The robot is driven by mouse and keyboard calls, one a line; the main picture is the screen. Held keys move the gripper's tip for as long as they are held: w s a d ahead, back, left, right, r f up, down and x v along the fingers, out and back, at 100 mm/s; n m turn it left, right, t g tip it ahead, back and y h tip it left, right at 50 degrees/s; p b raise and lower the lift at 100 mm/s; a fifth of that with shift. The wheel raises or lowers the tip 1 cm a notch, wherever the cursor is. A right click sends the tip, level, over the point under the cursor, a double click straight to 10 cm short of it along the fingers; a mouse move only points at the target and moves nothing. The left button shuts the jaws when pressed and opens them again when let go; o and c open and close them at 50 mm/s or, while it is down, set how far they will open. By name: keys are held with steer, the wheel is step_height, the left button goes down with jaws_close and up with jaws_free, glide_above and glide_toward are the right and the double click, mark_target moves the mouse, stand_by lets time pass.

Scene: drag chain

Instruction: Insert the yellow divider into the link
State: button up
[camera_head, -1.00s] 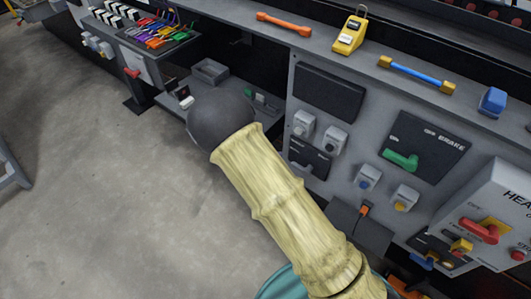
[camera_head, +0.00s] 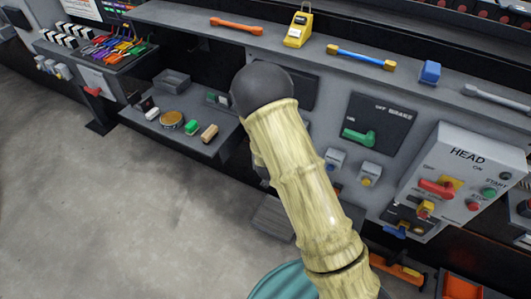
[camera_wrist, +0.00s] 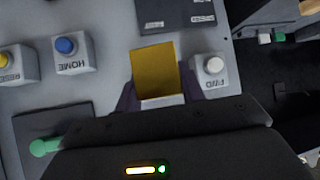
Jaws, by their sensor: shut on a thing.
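A flat yellow piece (camera_wrist: 155,72), which looks like the yellow divider, stands up between the fingers of my gripper (camera_wrist: 157,100) in the wrist view. The gripper is shut on its lower end, with a pale strip at the base. It is in front of a grey control panel. In the head view my own arm covers the middle, and the gripper and divider are hidden behind it. I cannot make out the link in either view.
The panel carries a blue HOME button (camera_wrist: 66,46), a white FWD button (camera_wrist: 214,65) and a green handle (camera_wrist: 45,147). A narrow ledge holds an orange bar (camera_head: 236,25), a yellow device (camera_head: 298,27) and a blue bar (camera_head: 360,57). Open floor (camera_head: 100,210) lies left.

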steer(key=s+d+f+n+y, duration=0.3)
steer(key=s+d+f, duration=0.1)
steer(key=d, duration=0.3)
steer(key=shift+s+n+t, duration=0.3)
steer(key=shift+s, duration=0.5)
